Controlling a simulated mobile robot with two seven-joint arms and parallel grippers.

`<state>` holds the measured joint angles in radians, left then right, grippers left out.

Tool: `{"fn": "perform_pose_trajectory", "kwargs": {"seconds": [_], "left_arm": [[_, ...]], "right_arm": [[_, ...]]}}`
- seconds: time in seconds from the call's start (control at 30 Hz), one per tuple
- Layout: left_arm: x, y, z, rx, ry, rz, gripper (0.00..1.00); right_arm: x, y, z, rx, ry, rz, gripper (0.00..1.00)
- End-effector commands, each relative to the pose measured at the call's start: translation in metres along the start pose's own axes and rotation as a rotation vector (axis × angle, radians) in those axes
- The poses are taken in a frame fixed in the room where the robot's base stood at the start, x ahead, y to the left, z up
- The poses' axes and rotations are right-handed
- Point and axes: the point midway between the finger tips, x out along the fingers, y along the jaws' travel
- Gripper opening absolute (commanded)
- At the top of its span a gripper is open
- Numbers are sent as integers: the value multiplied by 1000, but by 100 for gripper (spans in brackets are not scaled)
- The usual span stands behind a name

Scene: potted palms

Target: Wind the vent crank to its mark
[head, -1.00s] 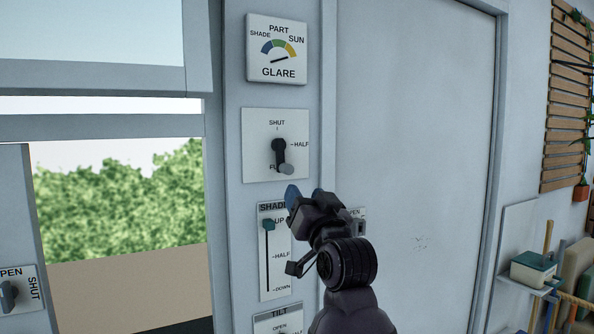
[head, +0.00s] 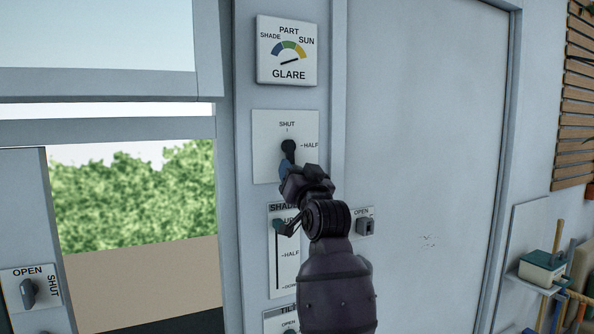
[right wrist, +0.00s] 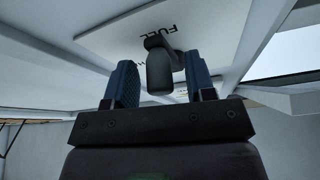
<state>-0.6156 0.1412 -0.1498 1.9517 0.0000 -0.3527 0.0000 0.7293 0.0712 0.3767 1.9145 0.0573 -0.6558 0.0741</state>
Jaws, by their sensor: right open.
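The vent crank (head: 288,147) is a dark hub with an arm on a white plate (head: 268,135) marked SHUT at the top and HALF at the right. Its lower part and knob are hidden behind my right gripper (head: 291,173) in the head view. In the right wrist view the crank's grey knob (right wrist: 159,72) shows between the two blue fingers of my right gripper (right wrist: 161,82), with a gap on each side. The gripper is open and not closed on the knob. The word FULL shows on the plate behind it. My left gripper is not in view.
A glare gauge (head: 287,50) is above the crank plate. The shade slider (head: 278,224) is below, partly covered by my arm. A small OPEN switch (head: 366,226) is to the right, and an OPEN/SHUT knob (head: 28,292) is at lower left. The pale door (head: 425,150) is clear.

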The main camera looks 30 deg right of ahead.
Motion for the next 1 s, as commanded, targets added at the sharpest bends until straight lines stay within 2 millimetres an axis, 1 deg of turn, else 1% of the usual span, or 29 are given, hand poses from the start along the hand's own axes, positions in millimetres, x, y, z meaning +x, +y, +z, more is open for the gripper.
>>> {"fn": "perform_pose_trajectory", "kwargs": {"seconds": [0.17, 0.2, 0.47, 0.5, 0.53, 0.8, 1.0], "left_arm": [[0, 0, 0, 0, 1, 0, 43], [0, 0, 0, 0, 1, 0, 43], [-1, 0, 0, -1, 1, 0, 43], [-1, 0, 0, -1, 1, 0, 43], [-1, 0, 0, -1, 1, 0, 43], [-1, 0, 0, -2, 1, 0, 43], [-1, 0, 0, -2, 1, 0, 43]], "right_arm": [[0, 0, 0, 0, 0, 0, 50], [0, 0, 0, 0, 0, 0, 49], [0, 0, 0, 0, 0, 0, 9], [0, 0, 0, 0, 0, 0, 3], [0, 0, 0, 0, 0, 0, 1], [-1, -3, 1, 55, -1, 22, 1], [-1, -3, 1, 60, -1, 24, 1]]}}
